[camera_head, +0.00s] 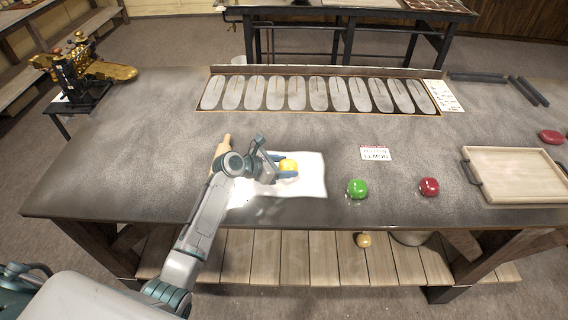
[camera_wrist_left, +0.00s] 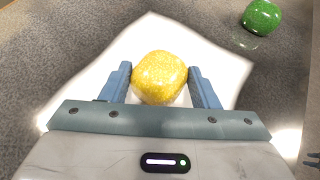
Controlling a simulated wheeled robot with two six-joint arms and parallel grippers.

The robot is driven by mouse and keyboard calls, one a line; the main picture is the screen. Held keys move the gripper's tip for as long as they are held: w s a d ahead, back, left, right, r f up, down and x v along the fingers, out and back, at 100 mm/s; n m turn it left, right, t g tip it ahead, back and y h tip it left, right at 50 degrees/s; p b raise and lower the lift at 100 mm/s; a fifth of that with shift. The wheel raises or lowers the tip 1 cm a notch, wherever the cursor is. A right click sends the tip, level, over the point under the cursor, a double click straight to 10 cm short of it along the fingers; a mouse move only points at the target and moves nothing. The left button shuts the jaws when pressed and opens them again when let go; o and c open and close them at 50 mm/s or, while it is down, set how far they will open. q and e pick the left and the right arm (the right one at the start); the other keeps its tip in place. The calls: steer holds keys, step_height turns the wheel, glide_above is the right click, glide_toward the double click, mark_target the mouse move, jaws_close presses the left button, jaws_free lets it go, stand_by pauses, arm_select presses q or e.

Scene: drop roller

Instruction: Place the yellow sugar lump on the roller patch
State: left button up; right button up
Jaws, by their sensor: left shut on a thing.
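The yellow sugar lump (camera_head: 289,165) is a rounded, glossy lump over the white patch (camera_head: 312,184) on the table. It also shows in the left wrist view (camera_wrist_left: 160,77), with the white patch (camera_wrist_left: 222,66) behind it. My left gripper (camera_head: 287,169) is shut on the lump, with one blue finger on each side of it. In the left wrist view the gripper (camera_wrist_left: 160,88) spans the lump's width. I cannot tell whether the lump touches the patch.
A green lump (camera_head: 357,188) and a red lump (camera_head: 429,187) sit right of the patch. A wooden tray (camera_head: 515,151) is at the right, a moulded rack (camera_head: 318,108) at the back. A tan wooden piece (camera_head: 223,147) lies by my left arm.

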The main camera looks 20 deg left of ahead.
arm_select(q)
steer(key=shift+f, duration=0.15)
steer(key=o, duration=1)
steer(key=shift+o, duration=0.2)
steer(key=shift+s+a, duration=0.1)
steer(key=b+v, duration=0.2)
steer(key=v, duration=0.8)
steer(key=shift+s+a+b, duration=0.15)
steer(key=shift+b, duration=0.2)
steer(key=shift+s+a+r, duration=0.35)
steer(key=shift+s+r, duration=0.05)
steer(key=shift+r, duration=0.2)
